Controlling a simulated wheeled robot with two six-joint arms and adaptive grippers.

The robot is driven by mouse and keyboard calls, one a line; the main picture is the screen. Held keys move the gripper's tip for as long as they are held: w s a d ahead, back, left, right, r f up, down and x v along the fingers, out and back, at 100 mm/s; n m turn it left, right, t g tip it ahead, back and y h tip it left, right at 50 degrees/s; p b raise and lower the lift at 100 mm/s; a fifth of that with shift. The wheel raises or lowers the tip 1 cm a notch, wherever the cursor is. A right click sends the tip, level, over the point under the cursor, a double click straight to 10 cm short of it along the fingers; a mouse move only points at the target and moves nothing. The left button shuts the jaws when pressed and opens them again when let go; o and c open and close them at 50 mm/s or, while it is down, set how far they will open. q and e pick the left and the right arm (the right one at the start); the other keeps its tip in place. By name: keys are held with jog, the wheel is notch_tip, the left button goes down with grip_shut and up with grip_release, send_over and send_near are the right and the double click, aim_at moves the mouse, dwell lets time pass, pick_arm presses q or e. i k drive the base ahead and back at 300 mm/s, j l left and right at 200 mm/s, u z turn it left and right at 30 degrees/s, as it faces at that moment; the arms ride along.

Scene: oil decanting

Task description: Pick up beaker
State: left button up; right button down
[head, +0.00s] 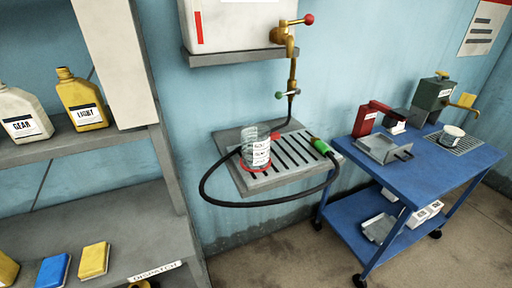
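A clear beaker (256,150) with white label markings stands upright on the slotted grey drip tray (302,161) under the wall tank. A red ring shows around its base. I cannot tell if there is liquid in it. Neither of my grippers shows in the head view, and nothing is touching the beaker.
A black hose loops out in front of the tray to a green-ended nozzle (321,146). A brass tap (285,38) hangs above. Grey shelves with jugs (82,100) stand left. A blue cart (425,160) with equipment stands right. Floor between is open.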

aim_at(256, 139)
jog(key=k+j+u, duration=0.15)
jog(key=u, duration=0.2)
jog(key=k+j+u, duration=0.1)
jog(key=j+u, duration=0.25)
